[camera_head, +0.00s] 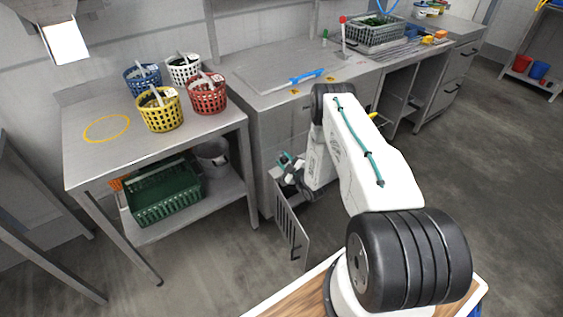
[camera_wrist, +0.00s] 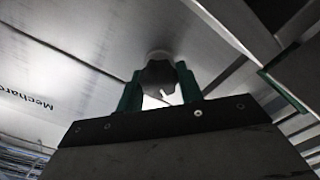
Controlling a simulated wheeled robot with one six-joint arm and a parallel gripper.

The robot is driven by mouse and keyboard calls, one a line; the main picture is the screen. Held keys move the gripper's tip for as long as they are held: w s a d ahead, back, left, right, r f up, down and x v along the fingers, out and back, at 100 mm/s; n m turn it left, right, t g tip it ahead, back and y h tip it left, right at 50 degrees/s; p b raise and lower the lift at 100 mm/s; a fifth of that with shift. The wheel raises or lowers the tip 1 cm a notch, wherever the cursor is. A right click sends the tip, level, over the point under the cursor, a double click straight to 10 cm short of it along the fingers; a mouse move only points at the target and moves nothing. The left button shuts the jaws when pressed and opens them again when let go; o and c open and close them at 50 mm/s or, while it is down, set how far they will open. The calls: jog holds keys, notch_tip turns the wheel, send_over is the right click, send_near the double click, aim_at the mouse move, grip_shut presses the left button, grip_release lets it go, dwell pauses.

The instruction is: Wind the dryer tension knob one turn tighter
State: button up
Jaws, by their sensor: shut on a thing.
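In the wrist view a dark, lobed knob (camera_wrist: 158,76) sits on a pale round base against a light metal panel. The green fingers of my gripper (camera_wrist: 159,92) are on either side of it and shut on it. In the head view my gripper (camera_head: 287,161) reaches low beside the steel counter, near the opening behind a slatted door. The knob cannot be made out there. How far the knob is turned cannot be told.
The slatted door (camera_head: 292,232) stands open just below my gripper. A side table (camera_head: 88,158) with several coloured baskets stands to the left, with a green crate (camera_head: 166,193) on its lower shelf. A blue-handled tool (camera_head: 306,76) lies on the counter.

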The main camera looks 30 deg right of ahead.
jog(key=shift+s+f+m, duration=0.2)
jog(key=shift+m, duration=0.1)
jog(key=m, duration=0.5)
jog(key=shift+d, duration=0.15)
jog(key=m, duration=0.5)
jog(key=shift+d+r+m, duration=0.1)
jog(key=shift+m, duration=0.3)
dwell(0.5)
jog(key=o, duration=1)
jog(key=shift+w, duration=0.1)
